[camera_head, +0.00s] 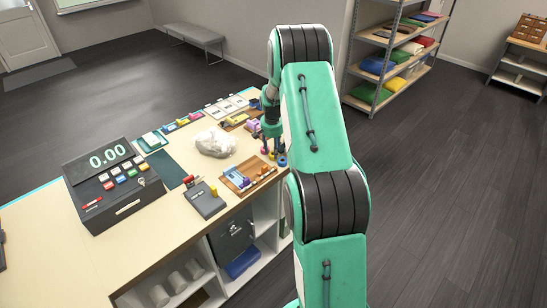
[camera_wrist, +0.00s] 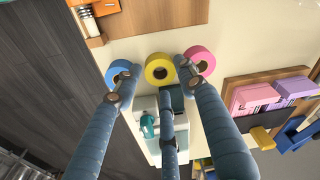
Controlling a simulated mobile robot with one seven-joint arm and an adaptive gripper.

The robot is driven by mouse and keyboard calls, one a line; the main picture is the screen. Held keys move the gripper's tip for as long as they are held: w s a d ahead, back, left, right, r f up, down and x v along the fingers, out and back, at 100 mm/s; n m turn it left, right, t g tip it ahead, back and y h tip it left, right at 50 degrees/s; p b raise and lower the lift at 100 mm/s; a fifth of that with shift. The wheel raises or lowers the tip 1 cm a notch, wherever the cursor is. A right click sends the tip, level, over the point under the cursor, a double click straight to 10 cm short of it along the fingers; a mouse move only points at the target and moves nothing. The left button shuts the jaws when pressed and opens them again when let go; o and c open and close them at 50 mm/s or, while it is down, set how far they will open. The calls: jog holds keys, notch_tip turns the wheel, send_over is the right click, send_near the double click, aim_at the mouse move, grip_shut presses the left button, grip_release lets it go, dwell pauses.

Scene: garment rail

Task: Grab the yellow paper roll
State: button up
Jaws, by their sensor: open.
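The yellow paper roll (camera_wrist: 153,80) lies on the pale counter in the wrist view, its dark round hole facing me. A blue roll (camera_wrist: 114,71) is close on its left and a pink roll (camera_wrist: 207,62) close on its right. My gripper (camera_wrist: 154,77) is open, with one finger toward the blue roll, one toward the pink roll and one below the yellow roll. Whether any fingertip touches a roll, I cannot tell. In the head view my gripper (camera_head: 271,134) is over the counter's right edge, and the blue roll (camera_head: 282,162) shows just below it.
A wooden tray (camera_head: 238,186) with small items lies in front of the rolls. A crumpled white bundle (camera_head: 214,142) and a cash register (camera_head: 112,184) stand further left on the counter. A teal-and-white item (camera_wrist: 147,126) lies below the rolls in the wrist view.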

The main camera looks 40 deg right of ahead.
jog(key=shift+w+d+f, duration=0.1)
jog(key=shift+d+f, duration=0.05)
jog(key=shift+f, duration=0.95)
jog(key=c, duration=0.6)
jog(key=shift+r, duration=0.15)
jog(key=shift+c, duration=0.2)
jog(key=shift+r, duration=0.45)
jog(key=shift+s+a+r, duration=0.1)
jog(key=shift+s+r, duration=0.05)
jog(key=shift+r, duration=0.5)
jog(key=shift+s+a+r, duration=0.1)
jog(key=shift+r, duration=0.5)
jog(key=s+a+r, duration=0.1)
jog(key=s+a, duration=0.8)
jog(key=s, duration=0.3)
jog(key=shift+s+r, duration=0.15)
jog(key=shift+s, duration=0.15)
